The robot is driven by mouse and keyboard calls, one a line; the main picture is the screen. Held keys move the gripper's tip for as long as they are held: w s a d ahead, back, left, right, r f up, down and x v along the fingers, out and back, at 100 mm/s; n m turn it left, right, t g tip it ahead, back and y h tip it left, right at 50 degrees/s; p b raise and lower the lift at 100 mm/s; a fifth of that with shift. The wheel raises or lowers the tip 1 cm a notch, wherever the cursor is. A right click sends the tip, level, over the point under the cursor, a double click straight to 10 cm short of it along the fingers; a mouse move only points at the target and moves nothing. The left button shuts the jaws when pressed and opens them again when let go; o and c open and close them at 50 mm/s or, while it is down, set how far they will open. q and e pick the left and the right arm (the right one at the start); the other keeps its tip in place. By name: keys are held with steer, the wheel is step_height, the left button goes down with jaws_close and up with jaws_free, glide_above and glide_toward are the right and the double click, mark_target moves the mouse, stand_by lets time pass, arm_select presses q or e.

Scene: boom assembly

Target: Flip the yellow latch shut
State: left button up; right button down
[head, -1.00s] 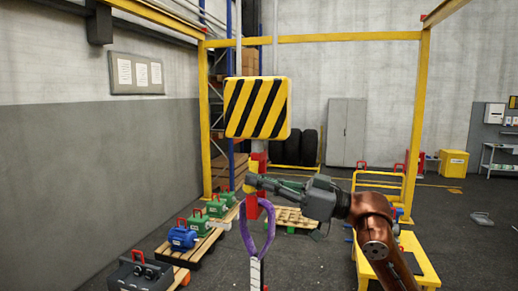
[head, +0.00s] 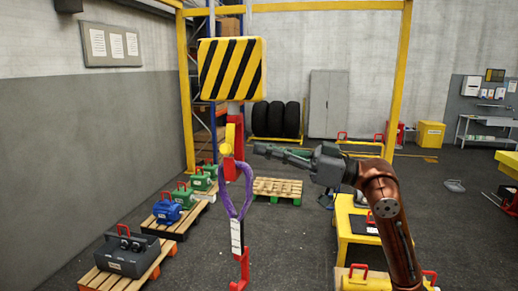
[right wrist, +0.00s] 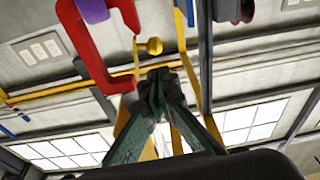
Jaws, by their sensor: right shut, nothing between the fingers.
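The red hook (head: 238,128) hangs under the yellow-and-black striped block (head: 231,70). The yellow latch (head: 228,138), with a round knob, is at the hook's mouth. Whether it is fully closed is hard to tell. A purple sling (head: 247,190) hangs from the hook. My right gripper (head: 257,149) is shut and empty, just right of the latch, with a small gap in the head view. In the right wrist view the fingertips (right wrist: 160,74) point up just below the latch knob (right wrist: 154,46). The red hook (right wrist: 88,50) and the sling (right wrist: 93,10) are to their upper left. My left gripper is out of view.
A white-tagged strap (head: 236,236) and a lower red hook (head: 241,270) hang below the sling. Pallets with motors (head: 165,208) line the left. A yellow table (head: 350,222) stands at right under my arm. The floor between is clear.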

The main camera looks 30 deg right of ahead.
steer(key=shift+v, duration=1.3)
steer(key=shift+r, duration=0.1)
